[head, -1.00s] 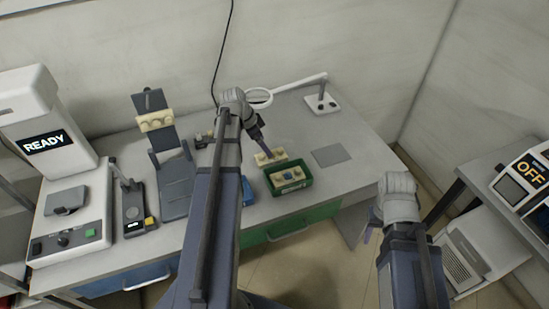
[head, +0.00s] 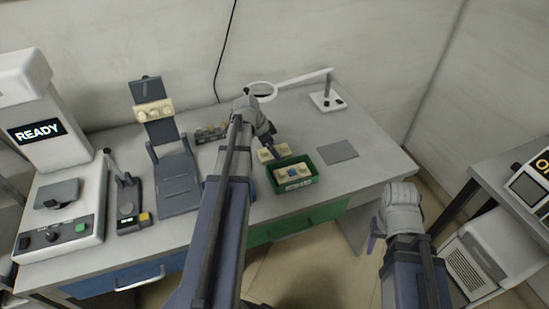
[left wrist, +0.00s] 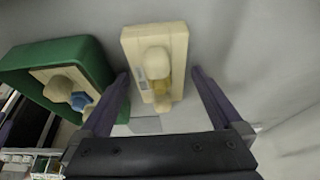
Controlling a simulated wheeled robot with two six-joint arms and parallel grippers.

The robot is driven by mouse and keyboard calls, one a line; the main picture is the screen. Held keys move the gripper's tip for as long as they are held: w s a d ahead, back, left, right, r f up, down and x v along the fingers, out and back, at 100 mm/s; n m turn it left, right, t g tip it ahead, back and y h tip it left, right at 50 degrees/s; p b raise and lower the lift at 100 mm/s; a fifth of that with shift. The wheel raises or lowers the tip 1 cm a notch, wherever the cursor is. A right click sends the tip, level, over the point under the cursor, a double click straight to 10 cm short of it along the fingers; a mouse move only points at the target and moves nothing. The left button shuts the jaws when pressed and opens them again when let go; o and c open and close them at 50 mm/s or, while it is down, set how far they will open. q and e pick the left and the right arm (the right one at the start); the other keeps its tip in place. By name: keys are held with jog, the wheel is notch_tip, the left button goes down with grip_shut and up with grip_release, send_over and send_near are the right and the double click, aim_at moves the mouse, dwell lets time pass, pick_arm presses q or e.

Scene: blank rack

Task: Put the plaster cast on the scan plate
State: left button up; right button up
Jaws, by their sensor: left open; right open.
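A cream plaster cast (head: 268,154) with rounded bumps lies on the table just behind the green tray. The left wrist view shows this cast (left wrist: 178,45) between the spread fingers of my left gripper (left wrist: 160,75), with a small label on it. My left gripper (head: 273,141) is open over the cast, and I see no grip on it. A grey plate (head: 57,193), likely the scan plate, sits on the white machine (head: 85,225) with a READY screen at the far left. My right gripper (head: 374,238) is open and empty off the table's right front.
The green tray (head: 307,183) holds another cast with a blue piece (left wrist: 80,101). A third cast (head: 153,111) rests on a grey stand (head: 178,185). A small device (head: 128,200) stands beside the machine. A flat grey pad (head: 339,151) and a magnifier lamp (head: 325,98) are at right.

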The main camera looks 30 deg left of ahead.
pick_arm(q)
jog(key=shift+r, duration=0.1)
jog(key=shift+c, duration=0.2)
grip_shut()
dwell(0.5)
notch_tip(320, 180, up, 10)
jog(key=p, duration=1)
